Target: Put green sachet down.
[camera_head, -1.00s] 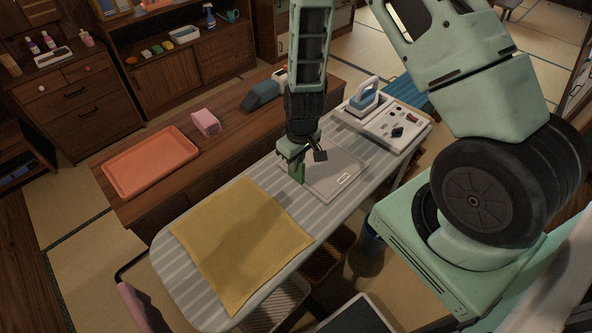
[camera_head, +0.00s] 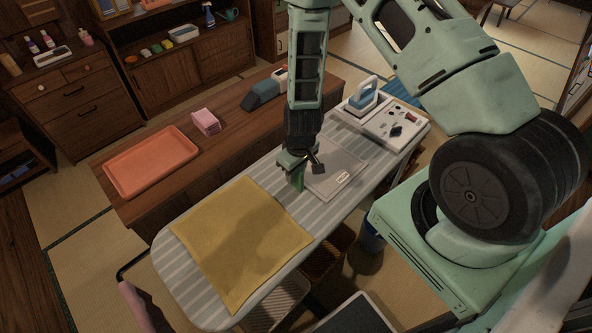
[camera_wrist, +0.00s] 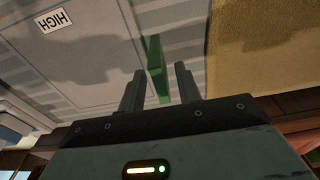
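The green sachet (camera_head: 297,181) hangs upright at my gripper (camera_head: 300,166), above the striped ironing board (camera_head: 168,262). It is between the yellow cloth and the grey panel. In the wrist view the sachet (camera_wrist: 157,66) shows as a narrow green strip, nearly edge-on, between the two dark fingers of my gripper (camera_wrist: 159,78). The fingers are closed in around it, though the exact contact is hard to see. Its lower end is close to the board; I cannot tell whether it touches.
A yellow cloth (camera_head: 240,240) covers the board's near left part. The grey panel (camera_head: 343,178) and an iron (camera_head: 362,97) lie toward the far right. A wooden bench (camera_head: 237,137) behind holds an orange tray (camera_head: 150,162) and a pink pack (camera_head: 205,122). Striped board surface shows around the cloth.

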